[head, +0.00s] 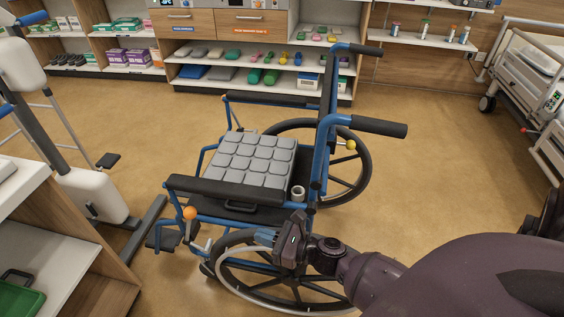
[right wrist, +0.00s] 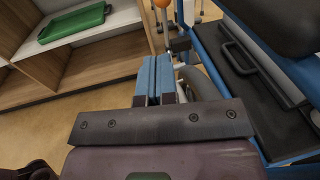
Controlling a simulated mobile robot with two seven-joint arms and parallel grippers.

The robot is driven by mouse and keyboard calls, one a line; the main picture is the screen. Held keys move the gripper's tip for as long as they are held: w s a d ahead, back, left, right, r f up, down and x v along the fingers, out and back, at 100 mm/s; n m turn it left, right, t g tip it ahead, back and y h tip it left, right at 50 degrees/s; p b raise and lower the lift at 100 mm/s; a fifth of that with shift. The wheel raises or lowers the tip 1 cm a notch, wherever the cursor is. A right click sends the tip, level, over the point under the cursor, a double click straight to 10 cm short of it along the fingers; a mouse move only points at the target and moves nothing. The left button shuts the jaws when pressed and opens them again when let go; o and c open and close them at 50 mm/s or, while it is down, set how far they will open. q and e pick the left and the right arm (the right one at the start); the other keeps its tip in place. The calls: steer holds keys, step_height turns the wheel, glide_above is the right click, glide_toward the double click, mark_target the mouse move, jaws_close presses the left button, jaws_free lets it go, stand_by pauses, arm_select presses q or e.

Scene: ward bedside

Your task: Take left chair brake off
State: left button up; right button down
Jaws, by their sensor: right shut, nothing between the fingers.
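The blue-framed wheelchair (head: 318,165) stands in the middle of the head view, facing left. An orange-knobbed brake lever (head: 190,213) stands on its near side, by the front of the near wheel (head: 235,280). My right gripper (head: 264,236) is over the top of that wheel, to the right of the lever and apart from it. In the right wrist view its blue fingers (right wrist: 155,75) are together and empty, and the orange knob (right wrist: 162,4) shows beyond them at the top edge. A yellow knob (head: 350,145) shows on the far side. My left gripper is not in view.
A grey padded cushion (head: 250,160) and a white roll (head: 297,193) lie on the seat. The near armrest (head: 240,192) runs just above and behind my gripper. A wooden shelf unit (head: 110,285) with a green tray (head: 18,300) stands at left. Open floor lies right of the chair.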

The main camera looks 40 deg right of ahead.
steer(key=shift+v, duration=2.15)
